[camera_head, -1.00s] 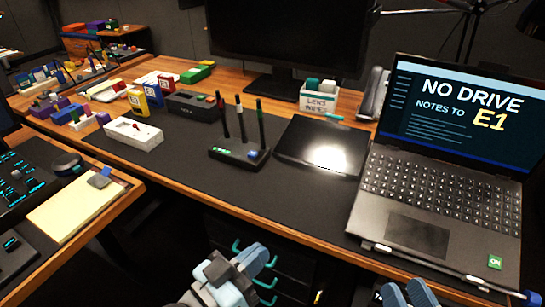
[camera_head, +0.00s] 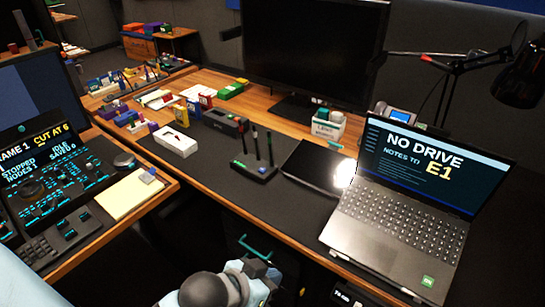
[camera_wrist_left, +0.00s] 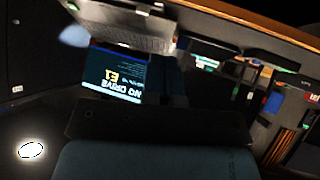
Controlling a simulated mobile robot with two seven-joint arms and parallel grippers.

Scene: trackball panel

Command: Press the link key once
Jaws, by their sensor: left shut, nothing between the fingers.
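The dark control panel (camera_head: 62,190) with glowing cyan marks and several keys stands on the desk at the left of the head view. Its screen reads "CUT AT 6", "STOPPED" and "IDLE". A black box (camera_head: 252,170) with three upright antennas and small lit keys stands on the middle desk. The labels are too small to tell which key is the link key. My left gripper (camera_head: 258,275) is at the bottom centre, below the middle desk's front edge and apart from panel and box. It is shut and empty. My right gripper is not seen.
A yellow pad (camera_head: 128,196) lies at the left desk's right edge. An open laptop (camera_head: 400,222) stands on the middle desk, also seen upside down in the left wrist view (camera_wrist_left: 112,72). A black tablet (camera_head: 318,165) lies beside the box.

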